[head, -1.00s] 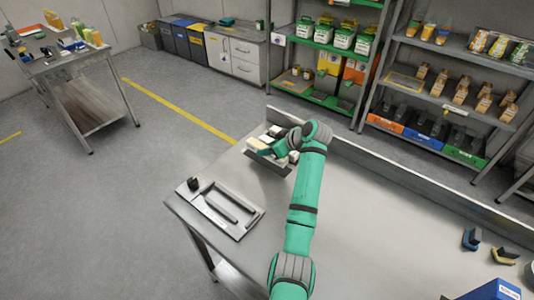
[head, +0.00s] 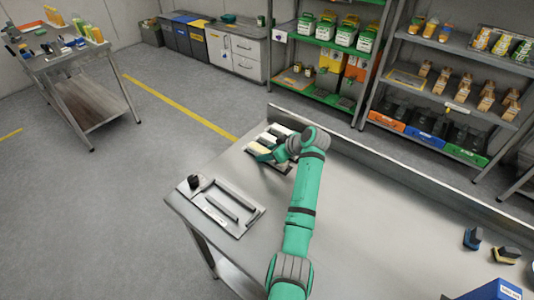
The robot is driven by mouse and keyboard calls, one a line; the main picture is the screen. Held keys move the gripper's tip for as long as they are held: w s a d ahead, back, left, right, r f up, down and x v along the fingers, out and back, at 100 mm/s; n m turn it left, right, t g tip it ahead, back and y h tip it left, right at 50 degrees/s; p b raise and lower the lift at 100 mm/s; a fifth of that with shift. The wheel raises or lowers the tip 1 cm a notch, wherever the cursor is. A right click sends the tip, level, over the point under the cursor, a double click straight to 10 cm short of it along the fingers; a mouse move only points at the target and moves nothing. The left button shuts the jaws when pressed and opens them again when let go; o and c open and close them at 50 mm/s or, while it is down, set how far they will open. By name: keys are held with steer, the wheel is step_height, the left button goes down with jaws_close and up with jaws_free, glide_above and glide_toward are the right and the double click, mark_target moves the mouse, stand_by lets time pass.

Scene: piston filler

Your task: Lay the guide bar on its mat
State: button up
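A light grey mat (head: 238,229) lies near the table's left corner. Two slim dark bars lie on it, one nearer the front (head: 221,209) and one behind it (head: 236,198). I cannot tell which, if either, is the guide bar. A dark knob-like piece (head: 194,181) stands at the mat's left corner. My gripper (head: 264,156) is at the end of the teal arm, over the near side of a rack of pale blocks, apart from the mat. Its fingertips are too small and partly hidden, so its opening and any held thing cannot be made out.
The rack with white and cream blocks (head: 276,131) is at the table's back left edge. A raised ledge (head: 400,172) runs along the back. Blue and yellow-black pieces (head: 472,238) and a blue box (head: 495,290) are at the right. The middle of the table (head: 380,230) is clear.

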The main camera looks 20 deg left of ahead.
steer(key=v, duration=1.2)
steer(key=shift+d+r, duration=0.1)
